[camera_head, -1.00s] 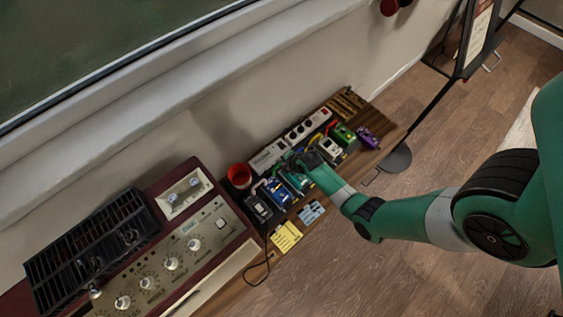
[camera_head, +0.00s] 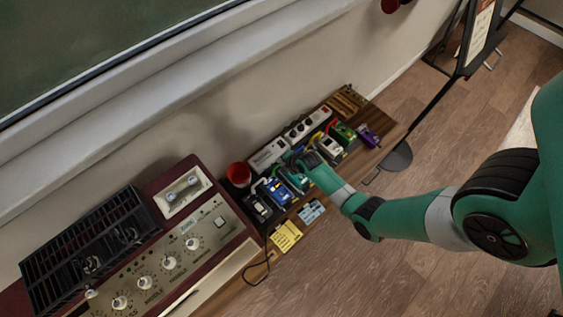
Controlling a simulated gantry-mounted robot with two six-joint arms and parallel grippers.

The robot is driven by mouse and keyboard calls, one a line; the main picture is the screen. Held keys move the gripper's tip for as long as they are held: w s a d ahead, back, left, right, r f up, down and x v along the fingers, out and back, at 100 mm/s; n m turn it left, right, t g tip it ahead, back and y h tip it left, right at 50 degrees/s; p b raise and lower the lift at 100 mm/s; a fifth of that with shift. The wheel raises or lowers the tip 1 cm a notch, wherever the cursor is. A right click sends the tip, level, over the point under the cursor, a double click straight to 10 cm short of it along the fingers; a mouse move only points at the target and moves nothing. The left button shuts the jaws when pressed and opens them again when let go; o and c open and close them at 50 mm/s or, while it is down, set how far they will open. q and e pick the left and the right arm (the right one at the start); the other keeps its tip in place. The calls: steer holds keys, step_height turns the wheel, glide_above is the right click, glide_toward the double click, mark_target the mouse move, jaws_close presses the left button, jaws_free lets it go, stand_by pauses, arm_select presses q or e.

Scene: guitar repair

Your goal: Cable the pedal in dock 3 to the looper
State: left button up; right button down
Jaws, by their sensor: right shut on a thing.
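My right gripper (camera_head: 298,163) is over the row of pedals on the wooden board, at the back edge of a blue pedal (camera_head: 294,179). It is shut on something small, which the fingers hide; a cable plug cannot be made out. Another blue pedal (camera_head: 276,190) and a black pedal (camera_head: 257,207) sit to its left. A white pedal (camera_head: 329,147), a green pedal (camera_head: 343,132) and a purple pedal (camera_head: 368,136) sit to its right. Dock numbers are too small to read, and I cannot tell which pedal is the looper. My left gripper is not in view.
A white looper-side box (camera_head: 268,155) and a power strip (camera_head: 307,125) lie behind the pedals. A red cup (camera_head: 238,174) stands at the left. A large amplifier (camera_head: 190,250) fills the lower left.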

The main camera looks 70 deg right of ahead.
steer(key=shift+f+b, duration=0.4)
steer(key=shift+f, duration=0.15)
steer(key=shift+c, duration=2.1)
jaws_free()
steer(key=shift+r, duration=0.15)
step_height(320, 180, up, 8)
steer(key=p, duration=0.8)
